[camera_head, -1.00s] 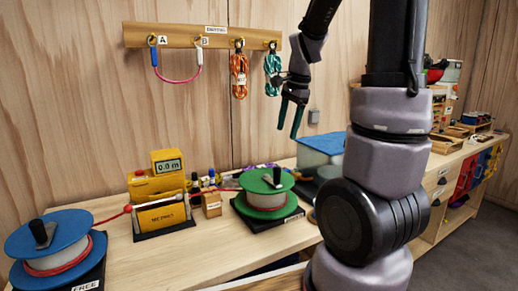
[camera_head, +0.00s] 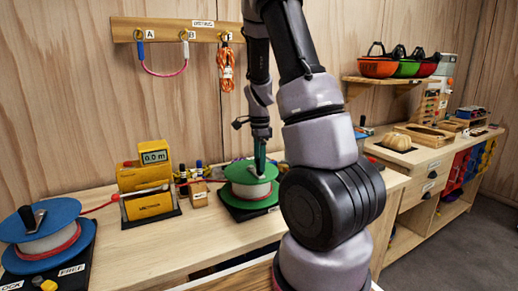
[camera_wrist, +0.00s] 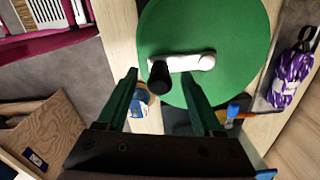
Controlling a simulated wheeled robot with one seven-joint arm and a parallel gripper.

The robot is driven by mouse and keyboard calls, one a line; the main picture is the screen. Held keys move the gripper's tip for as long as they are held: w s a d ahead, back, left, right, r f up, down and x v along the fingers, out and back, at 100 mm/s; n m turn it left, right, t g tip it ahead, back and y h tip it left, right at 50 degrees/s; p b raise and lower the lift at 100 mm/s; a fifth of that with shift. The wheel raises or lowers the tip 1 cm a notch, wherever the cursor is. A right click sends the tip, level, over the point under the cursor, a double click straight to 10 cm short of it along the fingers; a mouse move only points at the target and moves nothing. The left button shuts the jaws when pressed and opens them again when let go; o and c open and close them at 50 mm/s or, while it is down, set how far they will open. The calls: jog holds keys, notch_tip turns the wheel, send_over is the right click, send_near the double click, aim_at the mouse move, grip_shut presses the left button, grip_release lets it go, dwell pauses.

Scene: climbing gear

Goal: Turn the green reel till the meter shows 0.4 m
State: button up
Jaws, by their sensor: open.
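The green reel (camera_head: 240,173) stands on a dark base on the bench. In the wrist view its green disc (camera_wrist: 235,35) carries a pale crank arm (camera_wrist: 195,62) with a black knob (camera_wrist: 160,82). My gripper (camera_head: 260,168) is over the reel, pointing down. In the wrist view my gripper (camera_wrist: 158,74) is open, and the knob appears between its two green fingers. I cannot tell whether they touch it or how deep they reach. The yellow meter (camera_head: 147,204) stands left of the reel. Its display (camera_head: 154,157) reads 0.0 m.
A blue reel (camera_head: 50,215) stands at the left on a base labelled FREE. A red rope (camera_head: 100,206) runs from it to the meter. Small bottles and a wooden block (camera_head: 198,193) sit between meter and green reel. A purple rope bundle (camera_wrist: 292,75) lies beside the reel.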

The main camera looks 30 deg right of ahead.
jog(key=shift+f, duration=1.2)
grip_shut()
jog(key=shift+w+a, duration=0.1)
jog(key=shift+a, duration=0.75)
jog(key=w+a, duration=0.4)
jog(key=a, duration=0.1)
jog(key=shift+w+a, duration=0.1)
jog(key=shift+w, duration=0.3)
jog(key=w, duration=0.2)
jog(key=w+d, duration=0.1)
jog(key=w, duration=0.3)
jog(key=shift+w+d, duration=0.3)
jog(key=shift+w, duration=0.05)
jog(key=shift+w+d, duration=0.6)
jog(key=shift+d, duration=0.15)
